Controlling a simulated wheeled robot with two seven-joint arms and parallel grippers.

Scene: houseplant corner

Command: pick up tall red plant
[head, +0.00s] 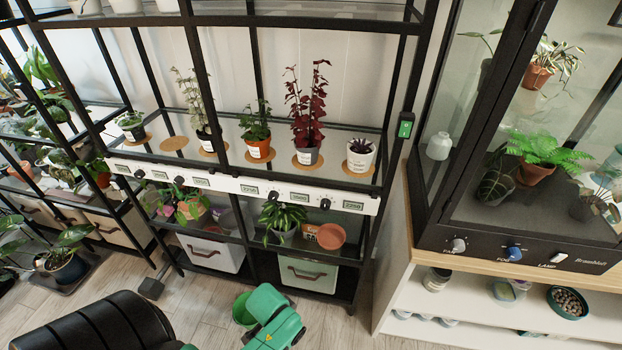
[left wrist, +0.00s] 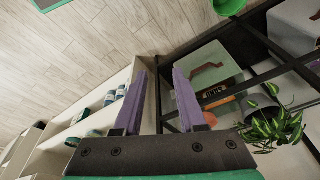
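The tall red plant (head: 306,108) has dark red leaves on upright stems and stands in a small white labelled pot (head: 307,155). The pot rests on a round cork mat (head: 297,164) on the glass shelf in the head view. My left gripper (left wrist: 160,73) shows in the left wrist view with its two purple fingers apart and nothing between them. It points toward the lower part of the shelving. The red plant is not in the left wrist view, and no gripper fingers show in the head view.
A purple-leaved plant (head: 361,154) stands right of the red one, and a green plant in an orange pot (head: 257,133) stands left. Black shelf posts (head: 402,115) frame the shelf. Bins (head: 208,255) sit below. A glass cabinet (head: 475,130) is at right, and a green bucket (head: 242,311) at the bottom.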

